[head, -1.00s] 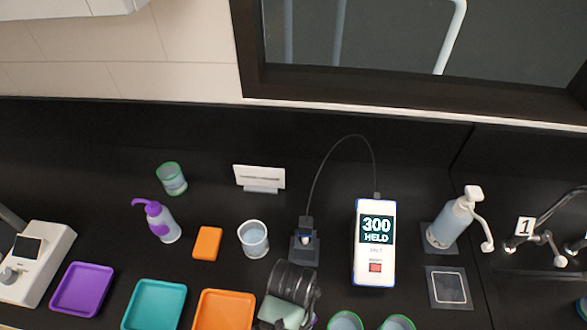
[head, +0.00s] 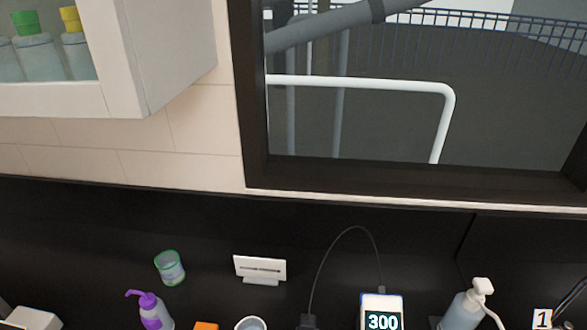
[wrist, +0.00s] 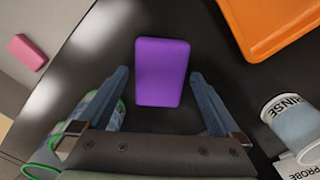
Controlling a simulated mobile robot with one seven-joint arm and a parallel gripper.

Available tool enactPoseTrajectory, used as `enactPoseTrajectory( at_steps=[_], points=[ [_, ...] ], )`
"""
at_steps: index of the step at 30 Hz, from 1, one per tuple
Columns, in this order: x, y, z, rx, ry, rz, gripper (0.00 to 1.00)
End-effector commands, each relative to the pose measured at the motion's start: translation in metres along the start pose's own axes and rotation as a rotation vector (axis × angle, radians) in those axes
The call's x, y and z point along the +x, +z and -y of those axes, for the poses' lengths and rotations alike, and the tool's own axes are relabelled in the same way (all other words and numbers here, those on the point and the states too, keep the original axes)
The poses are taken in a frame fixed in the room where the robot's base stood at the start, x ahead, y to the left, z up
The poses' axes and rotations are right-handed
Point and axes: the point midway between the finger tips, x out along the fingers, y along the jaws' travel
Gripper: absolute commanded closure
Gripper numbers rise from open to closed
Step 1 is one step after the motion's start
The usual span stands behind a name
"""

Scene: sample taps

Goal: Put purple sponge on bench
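In the wrist view the purple sponge (wrist: 163,72) lies flat on the dark bench (wrist: 185,30). My gripper (wrist: 159,76) is open, one finger on each side of the sponge's lower part, with a gap visible on both sides. How high the fingertips are above the bench I cannot tell. The sponge and my gripper are out of the head view, which shows the back of the bench (head: 80,235).
In the wrist view an orange tray (wrist: 262,22) is at top right, a rinse cup (wrist: 292,118) at right, and green-rimmed cups (wrist: 103,104) at lower left. A pink block (wrist: 27,52) lies beyond the bench edge. The head view shows a purple-topped bottle (head: 151,310).

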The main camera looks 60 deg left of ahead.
Motion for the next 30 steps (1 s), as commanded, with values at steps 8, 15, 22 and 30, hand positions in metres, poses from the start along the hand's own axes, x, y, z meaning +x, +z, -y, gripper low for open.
enactPoseTrajectory(
  at_steps=[8, 15, 22, 30],
  points=[
    [-0.009, -0.001, 0.000, 0.000, -0.001, -0.002, 0.00],
    [-0.053, -0.001, 0.001, -0.001, -0.003, -0.005, 0.00],
    [-0.099, -0.001, 0.001, 0.000, -0.002, -0.004, 0.00],
    [-0.122, 0.000, 0.000, -0.001, 0.000, 0.000, 0.00]
  ],
)
